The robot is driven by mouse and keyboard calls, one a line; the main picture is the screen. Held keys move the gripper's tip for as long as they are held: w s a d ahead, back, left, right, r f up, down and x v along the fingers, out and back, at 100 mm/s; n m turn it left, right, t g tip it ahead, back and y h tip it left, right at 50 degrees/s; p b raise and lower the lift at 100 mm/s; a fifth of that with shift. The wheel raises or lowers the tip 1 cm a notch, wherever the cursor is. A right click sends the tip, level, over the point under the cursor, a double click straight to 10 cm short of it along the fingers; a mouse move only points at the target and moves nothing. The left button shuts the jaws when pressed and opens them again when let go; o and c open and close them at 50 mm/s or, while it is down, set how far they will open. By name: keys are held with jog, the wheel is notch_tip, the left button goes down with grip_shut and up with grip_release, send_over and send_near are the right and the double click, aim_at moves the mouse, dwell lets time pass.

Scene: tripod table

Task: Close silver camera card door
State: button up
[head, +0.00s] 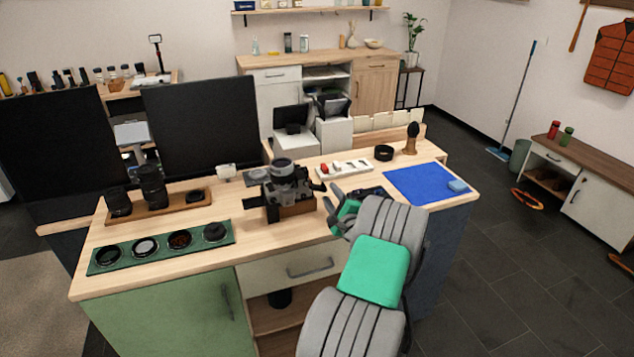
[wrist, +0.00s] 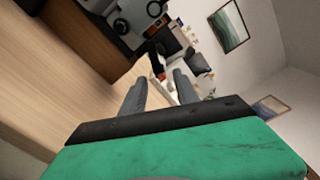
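The silver and black camera (head: 284,181) sits on a wooden block (head: 297,210) at the middle of the table. In the wrist view the camera (wrist: 128,20) is at the top, partly cut off by the frame. I cannot make out its card door in either view. A dark flat piece (head: 253,203) sticks out at the camera's left; I cannot tell what it is. My gripper (head: 332,197) is just right of the camera, apart from the block. In the wrist view my gripper (wrist: 160,90) has its two grey fingers apart with nothing between them.
A green tray (head: 160,246) with several round filters and a wooden tray (head: 175,205) with lenses lie to the left. A white tray (head: 345,169) is behind my gripper. A blue mat (head: 420,184) and a brush (head: 411,138) are on the right. Bare tabletop (head: 250,240) lies before the camera.

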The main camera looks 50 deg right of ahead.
aim_at(319, 186)
jog(key=p+x, duration=0.1)
jog(key=x, duration=0.6)
jog(key=shift+d, duration=0.15)
jog(key=shift+c, duration=0.6)
grip_shut()
